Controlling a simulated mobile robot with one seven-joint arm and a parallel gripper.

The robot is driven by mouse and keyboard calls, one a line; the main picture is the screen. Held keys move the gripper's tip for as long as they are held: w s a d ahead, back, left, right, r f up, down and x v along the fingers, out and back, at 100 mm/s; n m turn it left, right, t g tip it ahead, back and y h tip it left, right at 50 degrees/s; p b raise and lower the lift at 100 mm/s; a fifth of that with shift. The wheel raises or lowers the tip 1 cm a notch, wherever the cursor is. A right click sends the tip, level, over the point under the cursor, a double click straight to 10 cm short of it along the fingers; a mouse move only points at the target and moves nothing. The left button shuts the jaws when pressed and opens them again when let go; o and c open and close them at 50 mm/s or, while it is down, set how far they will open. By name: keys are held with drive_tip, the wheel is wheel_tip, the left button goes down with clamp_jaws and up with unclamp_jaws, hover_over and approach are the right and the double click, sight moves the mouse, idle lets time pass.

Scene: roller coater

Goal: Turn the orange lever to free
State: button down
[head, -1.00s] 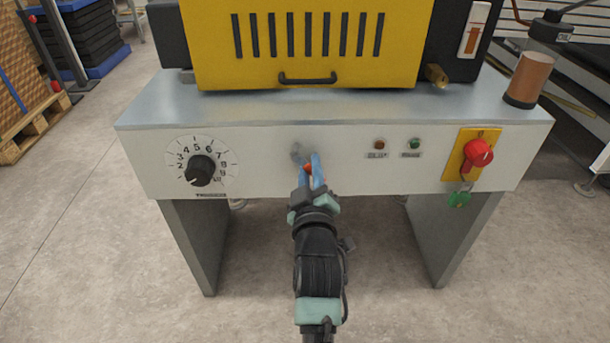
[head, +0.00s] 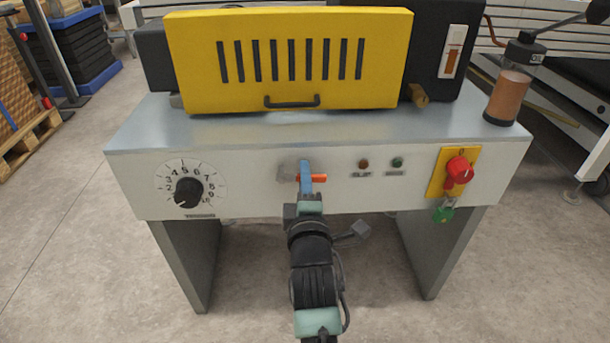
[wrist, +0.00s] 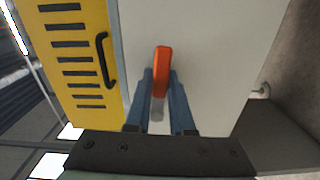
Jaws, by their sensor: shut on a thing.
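The orange lever (head: 319,178) is on the white front panel, left of the two small lamps. In the head view it lies about level, its end sticking out to the right past my gripper (head: 306,174). The grey plate around its pivot shows just left of the fingers. In the wrist view the lever (wrist: 161,68) stands between my two blue fingers (wrist: 160,92), its orange end beyond the tips. My gripper is shut on it. The fingers hide part of the lever in the head view.
A black numbered dial (head: 189,192) is at the panel's left. The yellow slotted guard (head: 290,60) stands above. Open floor lies in front.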

drive_tip(key=shift+r+n, duration=0.15)
drive_tip(key=shift+n, duration=0.35)
drive_tip(key=c, duration=0.8)
unclamp_jaws()
drive_tip(key=shift+s, duration=0.1)
drive_tip(key=shift+s+p, duration=0.5)
drive_tip(key=shift+s, duration=5.9)
